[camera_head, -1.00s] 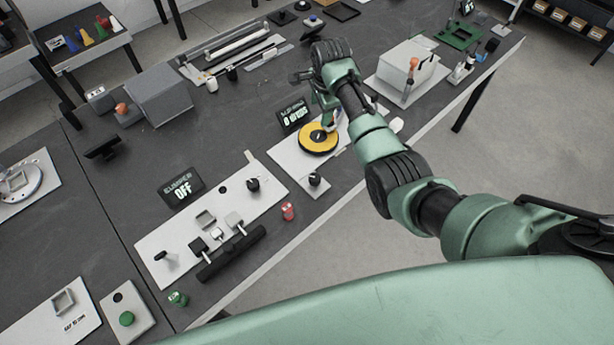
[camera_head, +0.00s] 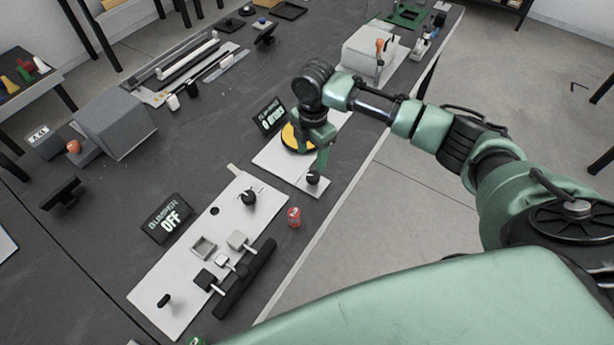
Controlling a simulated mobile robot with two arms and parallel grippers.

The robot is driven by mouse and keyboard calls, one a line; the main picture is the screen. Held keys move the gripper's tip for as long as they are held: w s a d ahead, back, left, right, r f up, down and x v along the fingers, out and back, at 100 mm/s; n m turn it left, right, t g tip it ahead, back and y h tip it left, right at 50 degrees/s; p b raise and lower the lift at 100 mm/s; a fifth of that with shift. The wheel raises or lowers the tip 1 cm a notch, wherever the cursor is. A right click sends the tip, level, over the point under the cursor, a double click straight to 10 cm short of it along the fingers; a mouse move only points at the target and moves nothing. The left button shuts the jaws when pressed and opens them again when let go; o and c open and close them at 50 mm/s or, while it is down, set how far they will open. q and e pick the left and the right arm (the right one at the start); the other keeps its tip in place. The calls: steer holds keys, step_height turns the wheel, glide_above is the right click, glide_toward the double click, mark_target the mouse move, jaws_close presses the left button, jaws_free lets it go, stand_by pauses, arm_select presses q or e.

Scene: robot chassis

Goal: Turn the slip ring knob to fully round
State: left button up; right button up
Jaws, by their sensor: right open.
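The slip ring panel is a white plate (camera_head: 280,163) with a yellow disc (camera_head: 289,139), partly hidden behind my right gripper. A small black knob (camera_head: 312,178) sits at the plate's near end. A small display (camera_head: 270,117) behind the disc shows a number that appears to be 0 and a word like "turns". My right gripper (camera_head: 316,163) points down over the plate between disc and knob. It is open, and one finger appears close to the knob; I cannot tell whether it touches. My left gripper is not in view.
A red cylinder (camera_head: 294,216) stands near the table edge. A white box (camera_head: 372,50) with an orange-topped lever stands farther back.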

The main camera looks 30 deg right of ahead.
mark_target(313, 175)
steer(key=shift+s+f, duration=0.25)
steer(key=shift+s+f+n, duration=0.1)
steer(key=shift+f+n, duration=0.2)
steer(key=shift+f, duration=0.05)
step_height(313, 175, down, 7)
steer(key=shift+d+r+p, duration=0.1)
steer(key=shift+p, duration=0.55)
jaws_close()
